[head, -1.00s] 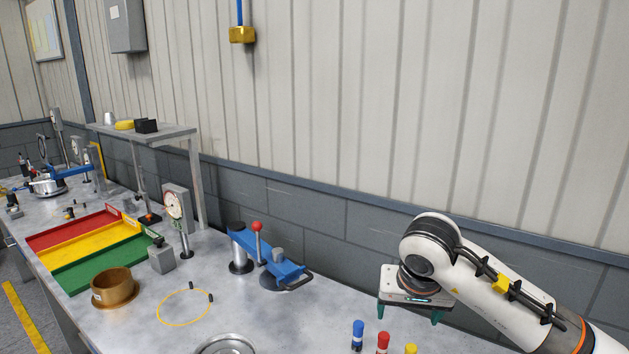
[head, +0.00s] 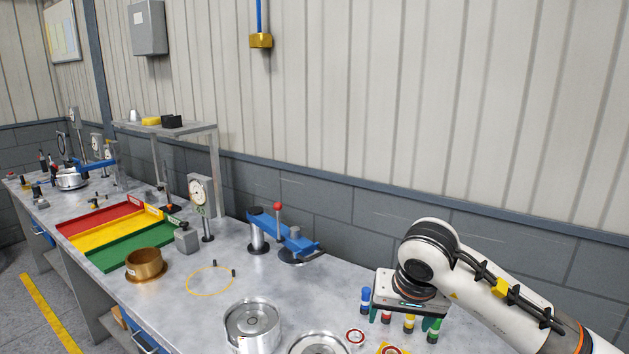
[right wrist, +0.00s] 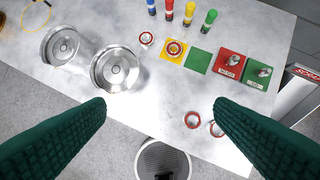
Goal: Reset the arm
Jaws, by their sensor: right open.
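My right gripper (head: 402,318) hangs at the right of the bench in the head view, pointing down near a row of markers with coloured caps. In the right wrist view its two green fingers (right wrist: 160,108) are wide apart with nothing between them. Below them are the bench edge and the floor. My left gripper is in neither view.
The bench (head: 190,320) holds metal cylinders (head: 252,322), a blue clamp fixture (head: 285,235), a brass cup (head: 145,264) and red, yellow and green trays (head: 118,231). Coloured squares (right wrist: 199,61) and red rings (right wrist: 193,120) lie near the front edge. A mesh bin (right wrist: 163,160) stands on the floor.

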